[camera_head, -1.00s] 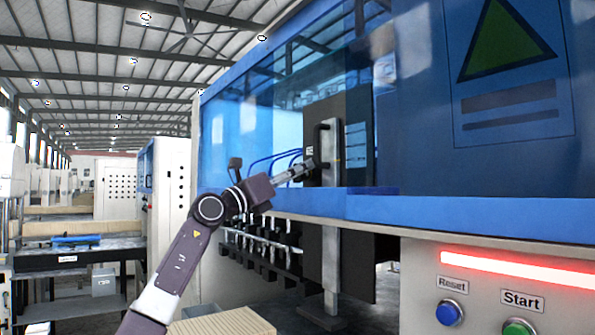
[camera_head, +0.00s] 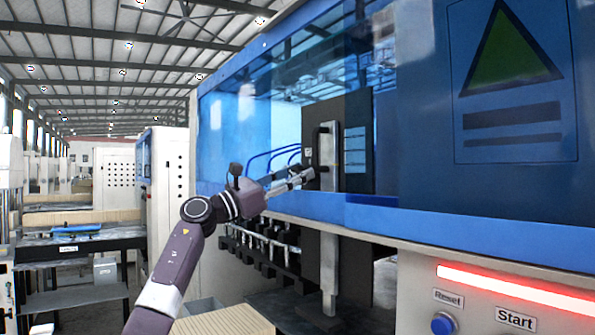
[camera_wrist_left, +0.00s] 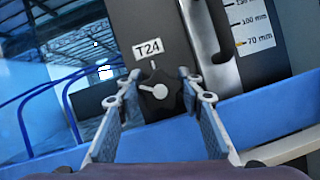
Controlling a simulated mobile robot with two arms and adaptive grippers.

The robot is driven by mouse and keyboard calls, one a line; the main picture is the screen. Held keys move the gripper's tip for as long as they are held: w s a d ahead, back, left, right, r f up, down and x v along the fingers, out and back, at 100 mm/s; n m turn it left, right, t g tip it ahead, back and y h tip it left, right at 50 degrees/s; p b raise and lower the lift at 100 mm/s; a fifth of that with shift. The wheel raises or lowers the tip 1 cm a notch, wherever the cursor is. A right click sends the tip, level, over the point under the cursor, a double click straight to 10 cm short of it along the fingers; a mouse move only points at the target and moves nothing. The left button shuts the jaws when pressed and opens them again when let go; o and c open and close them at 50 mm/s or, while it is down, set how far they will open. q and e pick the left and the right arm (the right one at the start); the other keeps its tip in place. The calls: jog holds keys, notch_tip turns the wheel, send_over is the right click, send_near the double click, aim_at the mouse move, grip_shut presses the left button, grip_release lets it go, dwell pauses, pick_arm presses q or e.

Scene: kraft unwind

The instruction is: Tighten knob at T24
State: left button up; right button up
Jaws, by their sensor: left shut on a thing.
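The black knob (camera_wrist_left: 159,91) sits right under the T24 label (camera_wrist_left: 148,49) on a dark upright panel (camera_head: 356,120). It is a star-shaped knob with a pale centre and a pale pointer line. My left gripper (camera_wrist_left: 160,90) is shut on the knob, one finger on each side of it. In the head view my left gripper (camera_head: 303,178) reaches the panel's lower left, beside the vertical handle, and the knob is too small to make out. My right gripper is not in view.
Blue hoses (camera_head: 262,160) hang to the left. A blue machine sill (camera_head: 425,220) runs below. A red light bar and buttons are at lower right.

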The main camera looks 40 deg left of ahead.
pick_arm(q)
jog(key=shift+f, duration=0.1)
dwell(0.3)
jog(key=o, duration=0.9)
jog(key=shift+c, duration=0.2)
jog(key=o, duration=0.3)
jog(key=shift+s, duration=0.1)
jog(key=shift+v, duration=6)
jog(key=shift+a, duration=0.1)
jog(key=shift+c, duration=0.2)
